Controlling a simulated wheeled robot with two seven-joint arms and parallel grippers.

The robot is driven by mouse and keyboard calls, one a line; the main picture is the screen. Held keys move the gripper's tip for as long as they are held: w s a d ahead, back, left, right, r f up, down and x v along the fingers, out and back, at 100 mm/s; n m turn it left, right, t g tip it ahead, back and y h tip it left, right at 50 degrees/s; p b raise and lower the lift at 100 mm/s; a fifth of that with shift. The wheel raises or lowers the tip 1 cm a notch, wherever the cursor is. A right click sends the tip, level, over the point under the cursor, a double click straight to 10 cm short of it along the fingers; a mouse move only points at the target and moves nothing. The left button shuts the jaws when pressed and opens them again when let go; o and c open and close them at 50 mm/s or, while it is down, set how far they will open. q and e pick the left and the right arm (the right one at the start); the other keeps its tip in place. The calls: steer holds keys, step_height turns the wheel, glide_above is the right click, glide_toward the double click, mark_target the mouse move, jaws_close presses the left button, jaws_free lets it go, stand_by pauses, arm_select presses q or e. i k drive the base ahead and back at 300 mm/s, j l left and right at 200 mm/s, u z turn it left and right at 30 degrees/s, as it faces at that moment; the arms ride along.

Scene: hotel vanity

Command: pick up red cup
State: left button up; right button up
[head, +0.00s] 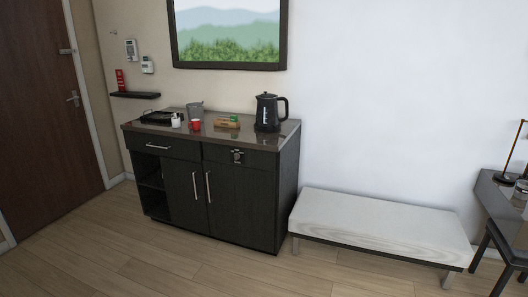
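A small red cup (195,125) stands on the countertop (216,136) of the dark vanity cabinet, near its front edge and left of the middle. A white cup or small container (176,121) stands close to its left. A grey bucket (195,110) stands behind it. Neither of my grippers shows in the head view.
A black kettle (268,112), a wooden tray (227,123) with a green item and a black tray (158,117) share the counter. A white bench (380,226) stands to the right. A desk (502,190) and chair are at the far right. The wooden floor (200,265) in front is clear.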

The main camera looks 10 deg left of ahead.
mark_target(196, 123)
steer(key=i+j+u, duration=0.2)
steer(key=i+u, duration=0.2)
steer(key=i, duration=0.3)
steer(key=i+u, duration=0.4)
steer(key=i, duration=0.25)
steer(key=i+l+u, duration=0.3)
steer(key=i+u, duration=0.15)
steer(key=i, duration=0.25)
steer(key=i+j, duration=0.1)
steer(key=i, duration=0.55)
steer(key=i+j, duration=0.15)
steer(key=i, duration=0.5)
steer(key=i+j+z, duration=0.2)
steer(key=i+z, duration=0.2)
steer(key=i+j+z, duration=0.3)
steer(key=z, duration=0.15)
steer(key=i+j+z, duration=0.4)
steer(key=j+z, duration=0.4)
steer(key=j, duration=0.75)
